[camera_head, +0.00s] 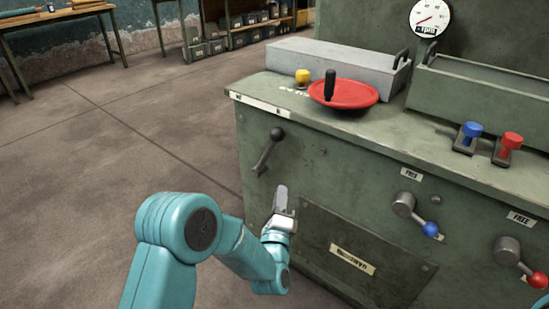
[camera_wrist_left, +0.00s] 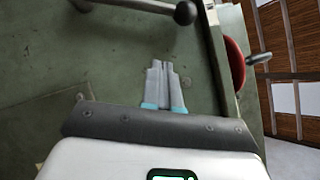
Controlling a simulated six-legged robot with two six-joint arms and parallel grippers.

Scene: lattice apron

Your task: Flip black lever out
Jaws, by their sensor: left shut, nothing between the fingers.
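The black lever (camera_head: 268,152) is on the front face of the green machine, near its left corner. It slants from a knob at the upper right down to its lower left end. In the left wrist view its dark ball knob (camera_wrist_left: 185,13) and grey shaft show at the top edge. My left gripper (camera_head: 281,192) is shut and empty, just below the lever and apart from it. Its fingers also show in the left wrist view (camera_wrist_left: 163,78), pointing toward the top. My right gripper is in neither view.
The machine's top (camera_head: 400,135) carries a red handwheel (camera_head: 343,94), a yellow knob (camera_head: 302,77), and blue (camera_head: 470,132) and red (camera_head: 510,142) switches. Blue-tipped (camera_head: 412,213) and red-tipped (camera_head: 515,258) levers are on the front at right. The floor at left (camera_head: 90,160) is clear.

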